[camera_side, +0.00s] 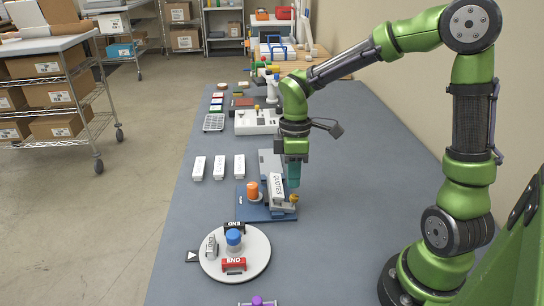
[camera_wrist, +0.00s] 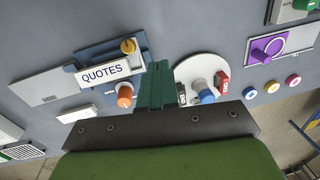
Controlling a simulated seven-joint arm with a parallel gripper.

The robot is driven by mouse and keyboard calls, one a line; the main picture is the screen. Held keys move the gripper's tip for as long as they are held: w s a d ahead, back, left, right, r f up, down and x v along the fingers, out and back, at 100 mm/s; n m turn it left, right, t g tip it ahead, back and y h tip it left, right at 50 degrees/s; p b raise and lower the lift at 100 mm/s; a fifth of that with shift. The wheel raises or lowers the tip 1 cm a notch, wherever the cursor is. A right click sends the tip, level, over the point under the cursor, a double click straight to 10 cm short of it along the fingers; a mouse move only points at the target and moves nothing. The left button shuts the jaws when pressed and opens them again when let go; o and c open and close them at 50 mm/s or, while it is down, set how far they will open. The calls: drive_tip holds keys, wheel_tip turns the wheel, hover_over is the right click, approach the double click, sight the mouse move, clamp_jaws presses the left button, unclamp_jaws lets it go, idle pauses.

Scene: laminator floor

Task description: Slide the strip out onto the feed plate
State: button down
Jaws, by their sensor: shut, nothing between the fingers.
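A white piece marked QUOTES (camera_side: 277,187) sits tilted on a blue base (camera_side: 270,214). It also shows in the wrist view (camera_wrist: 103,72); whether it is the strip itself or a cover over it, I cannot tell. A flat grey plate (camera_wrist: 45,88), likely the feed plate, adjoins the blue base; it shows partly behind my gripper in the side view (camera_side: 268,160). My gripper (camera_side: 293,185) points down with its teal fingers shut and empty, close beside the right edge of the QUOTES piece. The fingers (camera_wrist: 156,68) show in the wrist view; contact is unclear.
An orange knob (camera_side: 252,188) and a yellow knob (camera_side: 293,198) stand on the base. A round white turntable (camera_side: 258,262) with a blue knob (camera_side: 234,237) and END blocks is nearer the camera. Several white blocks (camera_side: 219,167) lie left. The bench right of my gripper is clear.

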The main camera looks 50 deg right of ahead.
sight(273, 174)
drive_tip(key=w+n+g+y, duration=0.2)
drive_tip(key=w+n, duration=0.3)
drive_tip(key=n, duration=1.3)
drive_tip(key=shift+n, duration=0.3)
drive_tip(key=x, duration=0.8)
drive_tip(key=shift+f, duration=0.1)
drive_tip(key=shift+w+d+f, duration=0.2)
drive_tip(key=shift+w+d, duration=0.3)
drive_tip(key=shift+w+d+f, duration=0.15)
drive_tip(key=shift+w+d, duration=0.7)
drive_tip(key=w+d, duration=0.8)
drive_tip(key=shift+w+d, duration=0.25)
drive_tip(key=shift+d, duration=0.15)
